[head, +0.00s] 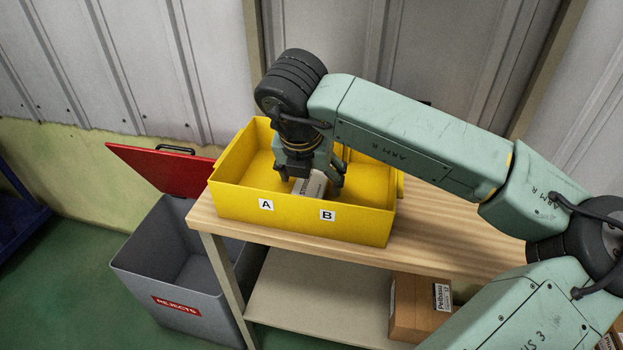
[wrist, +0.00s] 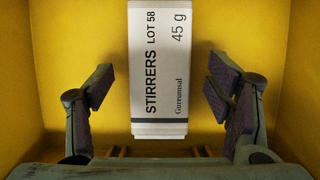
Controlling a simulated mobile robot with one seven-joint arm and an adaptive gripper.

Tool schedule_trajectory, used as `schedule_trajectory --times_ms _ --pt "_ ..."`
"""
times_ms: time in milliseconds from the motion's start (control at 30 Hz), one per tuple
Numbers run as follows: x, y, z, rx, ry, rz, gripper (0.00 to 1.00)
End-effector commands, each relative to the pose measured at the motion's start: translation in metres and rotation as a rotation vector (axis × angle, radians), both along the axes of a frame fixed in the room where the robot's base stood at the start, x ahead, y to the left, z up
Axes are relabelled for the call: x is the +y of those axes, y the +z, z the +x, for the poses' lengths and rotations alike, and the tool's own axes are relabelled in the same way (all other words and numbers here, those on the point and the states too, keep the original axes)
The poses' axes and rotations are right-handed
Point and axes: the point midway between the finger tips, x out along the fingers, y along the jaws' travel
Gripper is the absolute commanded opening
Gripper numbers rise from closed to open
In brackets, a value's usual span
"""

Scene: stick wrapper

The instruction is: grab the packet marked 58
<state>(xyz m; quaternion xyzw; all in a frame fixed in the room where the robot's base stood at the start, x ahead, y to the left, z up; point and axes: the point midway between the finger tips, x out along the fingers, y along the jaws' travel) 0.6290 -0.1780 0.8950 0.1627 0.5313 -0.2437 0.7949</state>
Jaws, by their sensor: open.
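The packet marked 58 (wrist: 158,75) is white with black print reading "STIRRERS LOT 58" and "45 g". It lies inside the yellow bin (head: 330,224), and part of it (head: 311,185) shows below my gripper in the head view. My gripper (head: 309,184) points down into the bin. In the wrist view my gripper (wrist: 165,95) is open, with one finger on each side of the packet's lower end and a gap on both sides. The packet's upper end runs out of the wrist view.
The bin has labels A (head: 266,205) and B (head: 328,215) and stands on a wooden table (head: 440,230). A grey rejects bin (head: 170,265) with a raised red lid (head: 160,167) stands at left. Cardboard boxes (head: 418,307) sit on the lower shelf (head: 310,300).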

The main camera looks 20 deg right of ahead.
Motion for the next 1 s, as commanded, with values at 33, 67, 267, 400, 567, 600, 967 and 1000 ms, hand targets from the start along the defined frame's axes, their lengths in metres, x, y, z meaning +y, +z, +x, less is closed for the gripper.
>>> schedule_trajectory --times_ms 33,67,267,400,567,600,967,1000 --pt "0.0000 -0.0034 0.0009 0.001 0.002 0.002 0.73" --pt "-0.0002 -0.0048 0.0014 0.000 0.002 0.002 0.73" --pt "-0.0007 -0.0067 0.0022 -0.001 0.001 0.000 0.73" --pt "-0.0008 -0.0066 0.0021 0.000 0.001 0.000 0.66" --pt "-0.0008 -0.0064 0.0020 0.000 0.001 0.000 0.55" --pt "-0.0008 -0.0064 0.0020 0.000 0.001 0.000 0.53" --pt "-0.0009 -0.0063 0.0020 0.000 0.001 0.000 0.29" --pt "-0.0008 -0.0063 0.0019 0.000 0.001 0.000 0.26"
